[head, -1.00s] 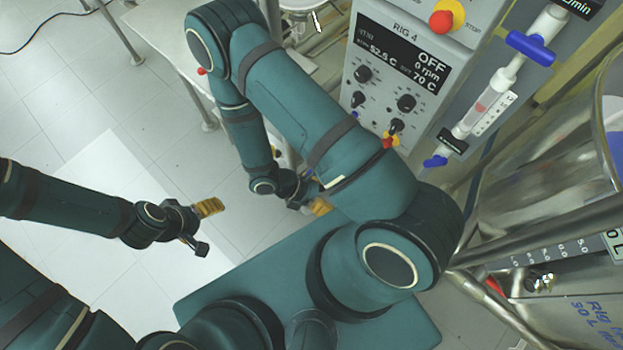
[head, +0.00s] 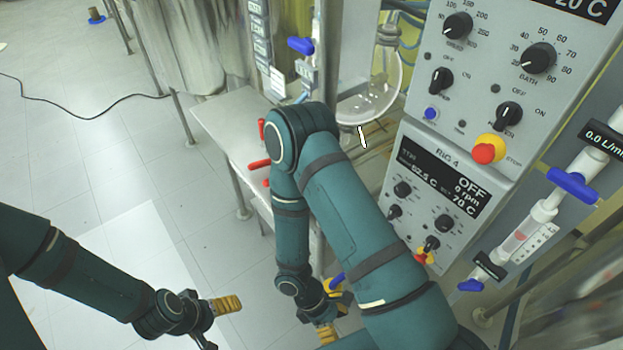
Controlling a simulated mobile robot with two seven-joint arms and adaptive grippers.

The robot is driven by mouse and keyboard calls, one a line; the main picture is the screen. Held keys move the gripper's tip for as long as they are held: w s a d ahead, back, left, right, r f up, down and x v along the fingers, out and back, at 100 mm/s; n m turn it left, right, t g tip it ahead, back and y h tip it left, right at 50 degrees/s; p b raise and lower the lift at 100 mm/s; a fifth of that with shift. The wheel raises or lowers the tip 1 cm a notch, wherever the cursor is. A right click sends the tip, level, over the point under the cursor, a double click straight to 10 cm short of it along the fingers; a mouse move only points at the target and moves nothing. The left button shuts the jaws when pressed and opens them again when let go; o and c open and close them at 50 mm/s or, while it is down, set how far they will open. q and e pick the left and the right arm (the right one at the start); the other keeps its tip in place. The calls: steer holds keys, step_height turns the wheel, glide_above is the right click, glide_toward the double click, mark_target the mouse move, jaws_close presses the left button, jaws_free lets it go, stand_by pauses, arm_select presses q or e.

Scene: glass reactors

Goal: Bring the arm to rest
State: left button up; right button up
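My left gripper (head: 224,324) hangs at the lower left above the pale floor. Its yellow-padded finger and its dark finger stand apart with nothing between them. My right arm (head: 345,210) is bent, with its elbow in front of the bench and its forearm pointing down. My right gripper (head: 328,318) is at the bottom centre, empty as far as I can see. My upper arm partly covers it, so its finger opening is unclear.
The RIG 4 control panel (head: 428,207), reading OFF and 0 rpm, stands close to the right of my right arm. A flowmeter (head: 522,238) is further right. A pale bench (head: 232,125) and glass vessel (head: 368,90) are behind. Open floor (head: 60,160) lies left; a black cable crosses it.

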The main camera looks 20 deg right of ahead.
steer(key=w+a+r+m+t+y, duration=0.2)
steer(key=w+a+m+t+y, duration=0.1)
steer(key=a+m+y, duration=0.45)
arm_select(q)
steer(key=shift+s, duration=0.2)
arm_select(e)
steer(key=w+d+r+m+t, duration=0.1)
steer(key=w+r+m+t, duration=0.2)
steer(key=w+m+t, duration=0.3)
steer(key=w+m+y, duration=0.1)
steer(key=w, duration=0.1)
steer(key=shift+w+d+r, duration=0.25)
steer(key=shift+w, duration=0.1)
arm_select(q)
steer(key=c, duration=0.7)
arm_select(e)
steer(key=c, duration=0.7)
arm_select(q)
steer(key=shift+d, duration=0.1)
arm_select(e)
steer(key=shift+s, duration=0.15)
